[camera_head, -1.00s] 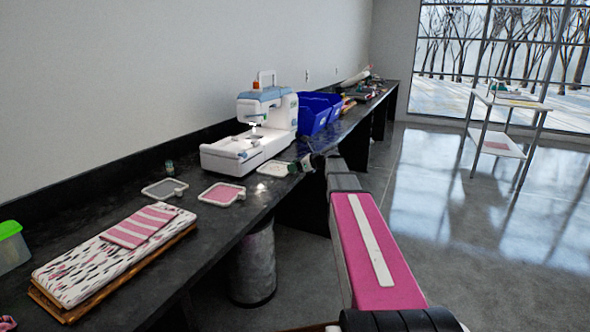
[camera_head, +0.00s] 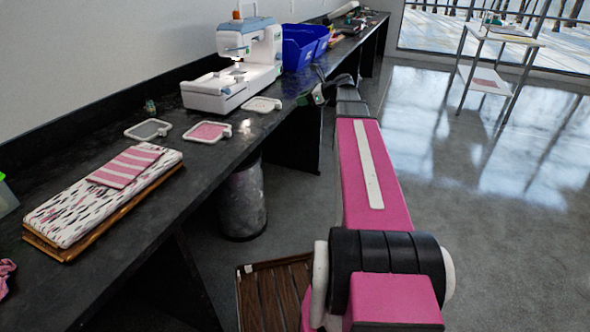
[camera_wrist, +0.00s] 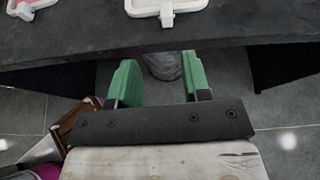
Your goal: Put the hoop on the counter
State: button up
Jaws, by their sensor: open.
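Three small frame-like hoops lie flat on the black counter (camera_head: 85,150) in the head view: one with a grey middle (camera_head: 148,130), one pink (camera_head: 209,132) and one pale (camera_head: 262,105). I cannot tell which one is meant. My gripper (camera_head: 314,94) is small and far off there, at the counter's front edge, right of the pale hoop. In the wrist view my gripper (camera_wrist: 158,85) has its green fingers spread with nothing between them. Beyond them, a white-rimmed hoop (camera_wrist: 167,18) on the counter is cut by the top edge.
A sewing machine (camera_head: 240,75) and blue bins (camera_head: 300,48) stand behind the hoops. Folded fabric (camera_head: 75,215) lies nearer on a board. Below the counter are a metal bin (camera_head: 243,205) and a slatted wooden crate (camera_head: 275,285). The floor to the right is clear up to a white table (camera_head: 500,35).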

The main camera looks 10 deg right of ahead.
jog(key=s+a+f+n+g+h, duration=0.2)
jog(key=s+a+f+n+h, duration=0.1)
jog(key=s+f+n, duration=0.5)
jog(key=s+a+f+n+g+h, duration=0.3)
jog(key=s+f+n, duration=0.5)
jog(key=f, duration=0.3)
jog(key=s+a+f+n+g+h, duration=0.2)
jog(key=s+a+f+n+h, duration=0.2)
jog(key=s+f+n, duration=0.4)
jog(key=shift+s+a+f+g+h, duration=0.35)
jog(key=shift+s+f, duration=0.45)
jog(key=shift+s, duration=0.4)
